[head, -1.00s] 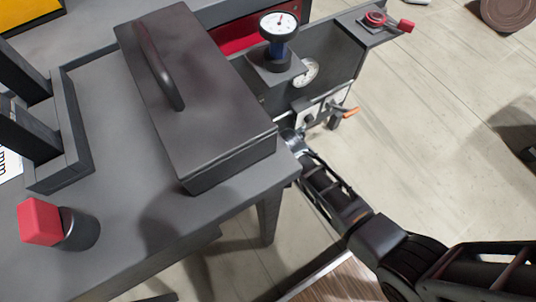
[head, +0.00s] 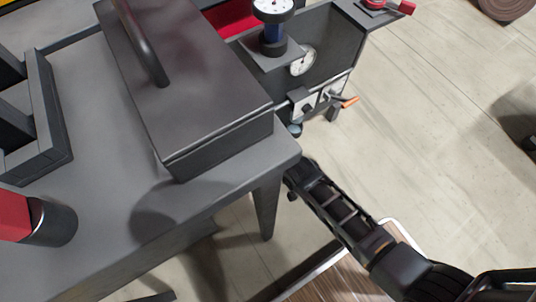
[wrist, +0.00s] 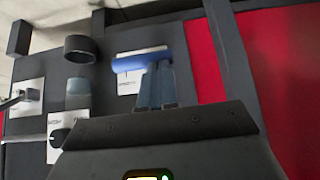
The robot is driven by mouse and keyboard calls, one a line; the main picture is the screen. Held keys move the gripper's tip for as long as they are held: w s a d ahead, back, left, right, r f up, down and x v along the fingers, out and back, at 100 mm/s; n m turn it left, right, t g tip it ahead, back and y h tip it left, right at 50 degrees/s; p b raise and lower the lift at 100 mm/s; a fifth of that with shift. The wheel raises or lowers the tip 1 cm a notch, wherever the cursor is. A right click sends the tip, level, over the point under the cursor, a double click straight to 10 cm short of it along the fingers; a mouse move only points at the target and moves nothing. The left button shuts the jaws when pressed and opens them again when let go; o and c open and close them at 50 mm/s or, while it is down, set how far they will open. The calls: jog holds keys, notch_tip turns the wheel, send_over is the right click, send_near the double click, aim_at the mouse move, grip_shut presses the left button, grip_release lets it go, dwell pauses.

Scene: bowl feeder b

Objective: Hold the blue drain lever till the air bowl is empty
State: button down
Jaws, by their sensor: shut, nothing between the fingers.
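In the wrist view the blue drain lever (wrist: 140,60) is a short blue bar in front of a white label plate. My gripper (wrist: 157,68) has its two fingers together, with nothing between them, and their tips overlap the bar's right part. I cannot tell whether they press on it. A small grey-blue cup (wrist: 78,92), perhaps the air bowl, is left of the fingers; I cannot see any liquid level in it. In the head view my arm reaches the bench corner, and the gripper's fingers and the blue lever are hidden there.
A dark box with a handle (head: 190,90) stands on the grey bench (head: 110,195). Beside it are a gauge (head: 302,62), an orange-handled valve (head: 349,102) and a red knob (head: 405,8). In the wrist view a dark ring (wrist: 80,48) and red panel (wrist: 205,65) are close by.

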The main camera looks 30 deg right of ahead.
notch_tip(320, 180, down, 12)
jog(key=s+t+b, duration=0.1)
jog(key=b, duration=0.6)
jog(key=shift+s, duration=0.2)
jog(key=shift+r, duration=0.1)
dwell(6.5)
